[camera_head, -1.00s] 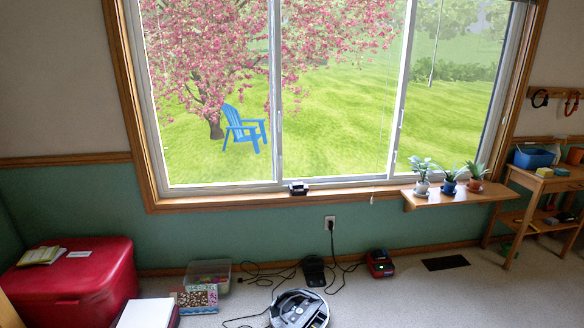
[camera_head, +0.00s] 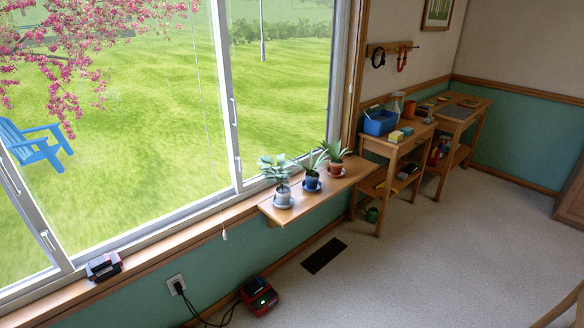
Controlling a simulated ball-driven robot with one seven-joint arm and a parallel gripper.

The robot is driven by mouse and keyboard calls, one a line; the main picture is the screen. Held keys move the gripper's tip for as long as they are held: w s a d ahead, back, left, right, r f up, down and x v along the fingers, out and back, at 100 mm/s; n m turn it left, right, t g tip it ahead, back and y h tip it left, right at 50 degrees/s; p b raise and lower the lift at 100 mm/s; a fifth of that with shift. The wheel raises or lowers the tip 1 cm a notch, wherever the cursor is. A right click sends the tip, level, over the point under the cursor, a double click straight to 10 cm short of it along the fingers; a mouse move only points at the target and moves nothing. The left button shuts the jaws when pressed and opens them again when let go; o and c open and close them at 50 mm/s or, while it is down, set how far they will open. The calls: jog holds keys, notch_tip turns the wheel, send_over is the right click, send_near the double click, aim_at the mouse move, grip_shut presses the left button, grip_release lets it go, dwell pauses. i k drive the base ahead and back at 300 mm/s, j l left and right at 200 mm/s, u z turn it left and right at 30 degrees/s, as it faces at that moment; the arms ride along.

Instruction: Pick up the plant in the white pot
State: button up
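The plant in the white pot (camera_head: 283,194) stands upright on a small wooden shelf (camera_head: 290,218) below the window. It is the leftmost of three potted plants and sits on a saucer. A plant in a blue pot (camera_head: 312,180) stands beside it, and a plant in a terracotta pot (camera_head: 336,166) stands farther right. My gripper is not in view.
A wooden table (camera_head: 400,147) with a blue bin (camera_head: 380,122) stands right of the shelf, and another small table is beyond it. A red device (camera_head: 258,296) with a cable sits on the floor by the wall. The carpet (camera_head: 420,260) at the right is clear.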

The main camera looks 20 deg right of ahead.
aim_at(283, 192)
jog(key=i+l, duration=0.15)
jog(key=i, duration=0.25)
jog(key=i+l, duration=0.15)
jog(key=i, duration=0.25)
jog(key=i+l, duration=0.1)
jog(key=i, duration=0.25)
jog(key=i+l+u, duration=0.25)
jog(key=i+l, duration=0.15)
jog(key=l, duration=0.2)
jog(key=i+l+u, duration=0.1)
jog(key=l, duration=0.25)
jog(key=i+l+u, duration=0.25)
jog(key=l, duration=0.45)
jog(key=i+l+u, duration=0.15)
jog(key=l, duration=0.3)
jog(key=i+l, duration=0.15)
jog(key=l, duration=0.15)
